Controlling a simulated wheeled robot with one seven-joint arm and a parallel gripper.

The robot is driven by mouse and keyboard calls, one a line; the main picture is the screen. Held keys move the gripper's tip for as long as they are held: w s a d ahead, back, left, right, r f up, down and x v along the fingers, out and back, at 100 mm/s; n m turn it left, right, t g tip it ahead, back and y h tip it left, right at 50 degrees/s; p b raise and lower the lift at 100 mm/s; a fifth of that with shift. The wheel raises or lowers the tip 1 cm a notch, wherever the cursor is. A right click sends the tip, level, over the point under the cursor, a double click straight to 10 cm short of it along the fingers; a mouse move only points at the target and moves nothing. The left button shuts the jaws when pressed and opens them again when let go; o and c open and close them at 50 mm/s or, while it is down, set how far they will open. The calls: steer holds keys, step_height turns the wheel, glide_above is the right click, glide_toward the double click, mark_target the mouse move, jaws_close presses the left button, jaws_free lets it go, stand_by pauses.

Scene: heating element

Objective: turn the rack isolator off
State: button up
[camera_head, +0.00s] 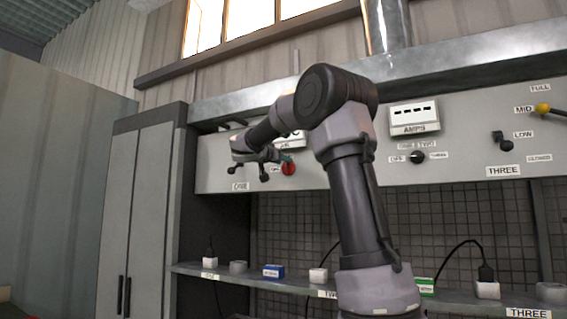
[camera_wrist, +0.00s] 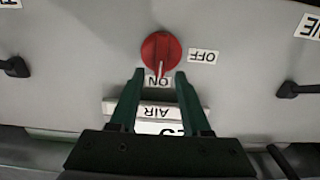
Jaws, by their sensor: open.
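A red rotary knob (camera_wrist: 161,53) is on the grey panel in the wrist view, with an ON label (camera_wrist: 158,82) and an OFF label (camera_wrist: 204,57) beside it. Its pale pointer mark is turned toward ON. The red knob (camera_head: 289,169) also shows in the head view, left of my raised arm. No label reading "rack isolator" is legible. My gripper (camera_wrist: 160,75) is open and empty, its two green fingers spread on either side of the ON label, with their tips just short of the knob. In the head view my gripper (camera_head: 283,158) is close to the knob and partly overlaps it.
An AIR display (camera_wrist: 158,112) lies between the fingers in the wrist view. Black levers (camera_wrist: 14,66) (camera_wrist: 292,89) flank the knob at a distance. A black selector (camera_head: 417,157), an AMPS meter (camera_head: 414,118) and a yellow-tipped lever (camera_head: 543,109) are farther right. A shelf (camera_head: 300,287) runs below.

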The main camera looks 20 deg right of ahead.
steer(key=shift+w+d, duration=0.35)
steer(key=shift+d, duration=0.15)
jaws_close()
